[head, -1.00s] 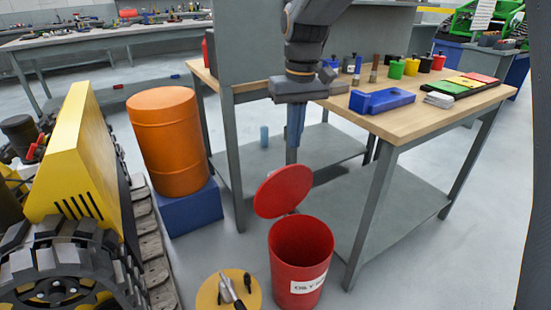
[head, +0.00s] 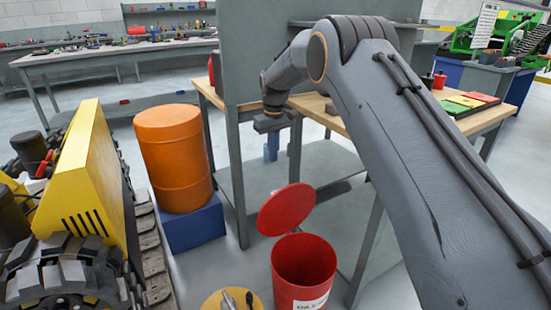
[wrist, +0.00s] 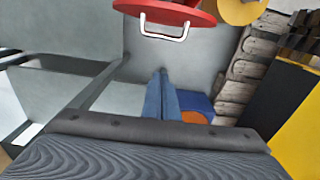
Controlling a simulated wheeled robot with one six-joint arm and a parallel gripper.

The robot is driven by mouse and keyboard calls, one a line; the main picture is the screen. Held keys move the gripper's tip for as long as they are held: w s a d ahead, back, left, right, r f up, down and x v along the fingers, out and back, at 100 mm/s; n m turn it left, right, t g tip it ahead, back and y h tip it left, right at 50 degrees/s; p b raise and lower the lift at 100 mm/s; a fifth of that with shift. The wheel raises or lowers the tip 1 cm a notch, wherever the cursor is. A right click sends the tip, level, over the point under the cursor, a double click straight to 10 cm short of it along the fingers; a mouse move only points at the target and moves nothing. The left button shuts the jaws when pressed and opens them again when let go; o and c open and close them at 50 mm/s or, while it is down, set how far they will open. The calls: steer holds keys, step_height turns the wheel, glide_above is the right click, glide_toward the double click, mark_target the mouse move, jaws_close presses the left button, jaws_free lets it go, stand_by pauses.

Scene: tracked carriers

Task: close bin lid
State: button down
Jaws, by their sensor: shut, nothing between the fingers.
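The red bin (head: 303,268) stands on the floor in the lower middle of the head view, with its top open and a white label on its front. Its round red lid (head: 287,209) is raised and tilted up at the far side of the rim. In the wrist view the lid (wrist: 180,11) shows at the top edge, with a pale handle (wrist: 165,33) on it. My gripper (head: 271,152) is above and beyond the lid in the head view, apart from it. Its blue fingers (wrist: 162,76) are shut and empty, pointing down.
A workbench (head: 316,103) with a lower shelf stands behind and right of the bin. An orange drum (head: 174,158) on a blue block (head: 192,224) and a yellow tracked machine (head: 80,185) are on the left. A yellow disc with tools (head: 228,301) lies left of the bin.

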step_height(320, 180, down, 9)
steer(key=s+d, duration=0.2)
steer(key=s, duration=0.1)
stand_by(0.4)
steer(key=shift+r, duration=0.1)
